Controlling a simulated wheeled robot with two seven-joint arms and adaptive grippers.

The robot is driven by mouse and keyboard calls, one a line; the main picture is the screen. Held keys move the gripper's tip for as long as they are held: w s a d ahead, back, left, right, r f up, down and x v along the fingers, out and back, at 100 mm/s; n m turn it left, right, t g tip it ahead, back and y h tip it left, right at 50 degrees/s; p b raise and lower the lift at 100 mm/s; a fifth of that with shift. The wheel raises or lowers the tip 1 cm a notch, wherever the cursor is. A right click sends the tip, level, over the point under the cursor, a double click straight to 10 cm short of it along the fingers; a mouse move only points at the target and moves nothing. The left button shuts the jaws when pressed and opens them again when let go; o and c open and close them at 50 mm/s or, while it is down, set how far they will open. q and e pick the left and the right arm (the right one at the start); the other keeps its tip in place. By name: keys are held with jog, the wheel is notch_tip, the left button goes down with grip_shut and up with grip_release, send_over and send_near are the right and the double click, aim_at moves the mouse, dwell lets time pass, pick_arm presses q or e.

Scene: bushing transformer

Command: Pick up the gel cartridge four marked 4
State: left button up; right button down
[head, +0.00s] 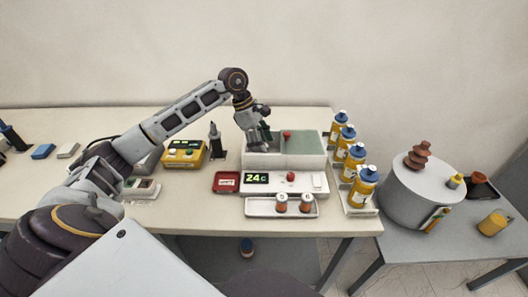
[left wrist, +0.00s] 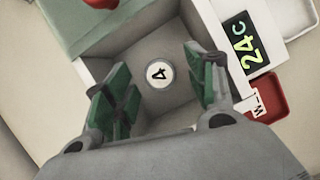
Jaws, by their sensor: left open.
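In the left wrist view the gel cartridge four (left wrist: 159,74) shows as a round white top marked 4, inside an open compartment of the white box. My left gripper (left wrist: 164,92) is open, its green-padded fingers on either side of the cartridge in the picture and apart from it. In the head view the left gripper (head: 260,138) reaches down over the left compartment of the white box (head: 262,161). The cartridge is hidden there by the box wall and gripper. My right gripper is not in view.
A green lid (head: 304,143) with a red knob (head: 287,134) covers the box's right part. A display reading 24c (head: 256,178) is on the box front. A white tray (head: 262,211) with two orange-and-white cartridges stands in front. Several yellow bottles (head: 362,187) line the right edge.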

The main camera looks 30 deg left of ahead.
pick_arm(q)
jog(key=shift+x, duration=1.1)
jog(key=shift+c, duration=0.5)
